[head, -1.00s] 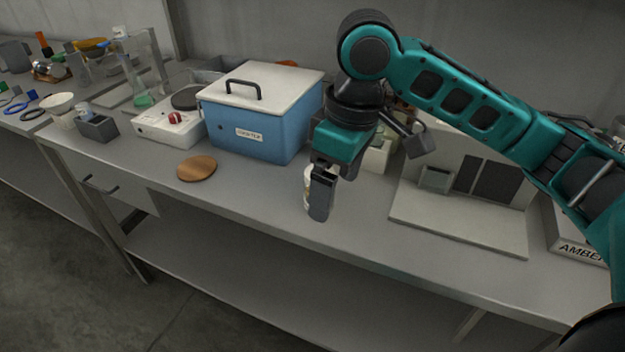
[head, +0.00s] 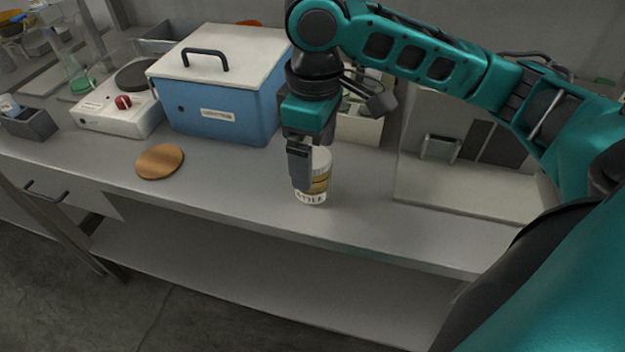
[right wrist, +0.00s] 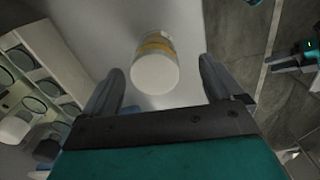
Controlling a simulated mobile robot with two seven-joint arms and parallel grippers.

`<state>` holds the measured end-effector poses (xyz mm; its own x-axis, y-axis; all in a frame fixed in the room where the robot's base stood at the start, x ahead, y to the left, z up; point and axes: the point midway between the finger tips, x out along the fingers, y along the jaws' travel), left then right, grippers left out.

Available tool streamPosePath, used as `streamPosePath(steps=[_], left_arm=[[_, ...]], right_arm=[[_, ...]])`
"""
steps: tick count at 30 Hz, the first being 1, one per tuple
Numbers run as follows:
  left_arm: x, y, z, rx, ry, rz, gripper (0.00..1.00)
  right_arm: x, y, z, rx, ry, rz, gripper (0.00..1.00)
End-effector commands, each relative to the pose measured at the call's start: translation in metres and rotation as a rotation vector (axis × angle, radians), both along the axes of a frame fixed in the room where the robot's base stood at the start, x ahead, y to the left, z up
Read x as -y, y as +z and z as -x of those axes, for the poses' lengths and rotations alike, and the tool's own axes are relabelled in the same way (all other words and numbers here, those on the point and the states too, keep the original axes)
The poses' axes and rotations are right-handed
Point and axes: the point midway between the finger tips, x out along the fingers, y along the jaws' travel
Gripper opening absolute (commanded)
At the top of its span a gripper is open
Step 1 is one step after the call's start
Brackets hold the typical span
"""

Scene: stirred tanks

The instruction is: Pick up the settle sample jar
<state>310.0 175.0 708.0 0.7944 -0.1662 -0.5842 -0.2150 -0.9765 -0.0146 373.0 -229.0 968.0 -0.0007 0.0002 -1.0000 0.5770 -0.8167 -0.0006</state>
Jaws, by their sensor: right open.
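The jar (head: 319,182) stands upright on the bench, with a white lid, an amber band and a pale label whose lettering is only partly visible. My right gripper (head: 300,188) points down at the jar and hides its left side in the head view. In the right wrist view the jar (right wrist: 157,62) lies ahead of and between the two open fingers of my right gripper (right wrist: 160,88), with a gap on each side. The fingers do not touch it there.
A blue box (head: 222,112) with a white lid stands behind and left of the jar. A round wooden disc (head: 160,161) lies to the left, and a white hotplate (head: 118,105) beyond it. A pale stand (head: 465,190) is at right. The bench's front edge is close.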

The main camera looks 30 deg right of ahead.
Motion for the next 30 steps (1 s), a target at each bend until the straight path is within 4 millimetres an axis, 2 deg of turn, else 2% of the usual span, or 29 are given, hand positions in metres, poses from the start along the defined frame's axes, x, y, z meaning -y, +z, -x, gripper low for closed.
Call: streamPosePath(steps=[5, 12, 20, 30], left_arm=[[0.003, -0.001, -0.002, 0.008, -0.004, 0.006, 0.43], [0.008, -0.002, -0.011, 0.024, -0.009, 0.016, 0.43], [0.008, 0.002, -0.013, 0.027, -0.012, 0.018, 0.43], [0.008, 0.0, -0.011, 0.022, -0.012, 0.017, 0.43]], right_arm=[[0.001, -0.013, -0.002, 0.0, -0.001, 0.001, 0.94], [0.004, -0.049, -0.007, -0.002, 0.0, 0.002, 0.94], [0.003, -0.053, -0.007, 0.001, 0.0, 0.001, 0.94], [0.003, -0.053, -0.007, 0.001, 0.0, 0.001, 0.63]])
